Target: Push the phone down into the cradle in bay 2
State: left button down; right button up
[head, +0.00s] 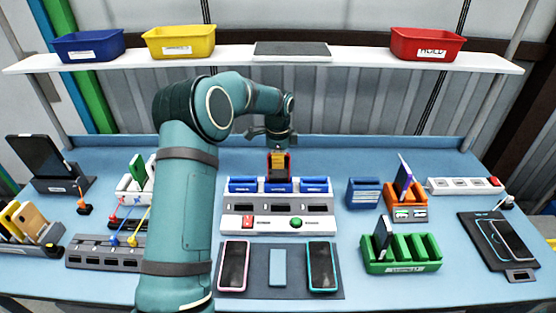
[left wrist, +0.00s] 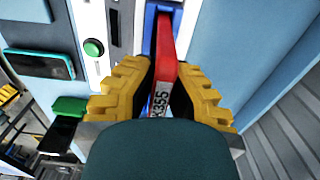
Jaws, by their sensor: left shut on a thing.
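My left gripper (head: 279,163) is shut on a thin red-cased phone (left wrist: 165,50) with a white label on its edge. Its yellow ridged fingers press on both sides of the phone in the left wrist view. The phone stands roughly upright over the middle blue cradle (head: 279,187) of a three-bay white and grey station. Its lower end meets or overlaps the cradle; how deep it sits I cannot tell. The blue of the cradle also shows in the left wrist view (left wrist: 150,22). The bay numbers are too small to read. My right gripper is not in view.
The station front carries a red switch (head: 248,222) and a green button (head: 296,223). Phones lie on a dark mat (head: 262,292) in front. A green rack (head: 402,266) and an orange stand (head: 406,213) are to the right. Bins line the white shelf (head: 350,60).

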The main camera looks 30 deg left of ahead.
pick_arm(q)
jog(key=shift+f, duration=0.45)
dwell(0.4)
jog(key=c, duration=0.5)
grip_release()
jog(key=shift+r, duration=0.1)
jog(key=shift+r+p, duration=2.45)
jog(key=shift+r, duration=1)
